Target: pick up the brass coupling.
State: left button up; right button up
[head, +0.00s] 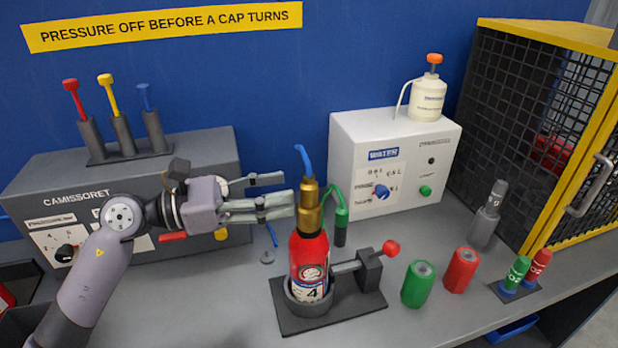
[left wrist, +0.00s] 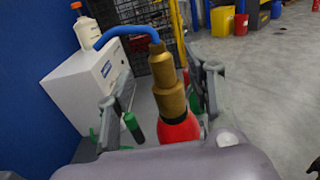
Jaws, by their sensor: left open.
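The brass coupling (head: 310,207) stands upright on the neck of a red extinguisher bottle (head: 308,256) marked 4. It also shows in the left wrist view (left wrist: 168,92). A short blue hose (head: 303,158) bends out of its top. My left gripper (head: 288,189) is open and empty, reaching level from the left, its fingertips close to the coupling's left side. In the left wrist view the coupling appears between the two fingers, with gaps on both sides. I cannot tell whether the fingertips reach past it. My right gripper is out of view.
The bottle stands in a dark holder (head: 295,322) with a red-knobbed clamp (head: 391,248). A green hose piece (head: 341,215) hangs just behind. A white box (head: 412,150) stands behind right. Green (head: 418,284) and red (head: 461,270) cylinders stand right. The bench front is clear.

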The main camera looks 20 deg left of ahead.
aim_at(309, 180)
pick_arm(q)
jog(key=p+x, duration=0.2)
jog(key=x, duration=0.1)
jog(key=r+p+x, duration=0.1)
jog(key=x, duration=0.1)
jog(key=shift+w+d+p, duration=0.15)
jog(key=shift+p, duration=0.15)
jog(key=shift+w+d+f, duration=0.2)
jog(key=shift+w+d, duration=0.05)
jog(key=shift+d, duration=0.15)
jog(key=shift+a, duration=0.1)
jog(key=shift+c, duration=0.6)
jog(key=c, duration=0.8)
grip_shut()
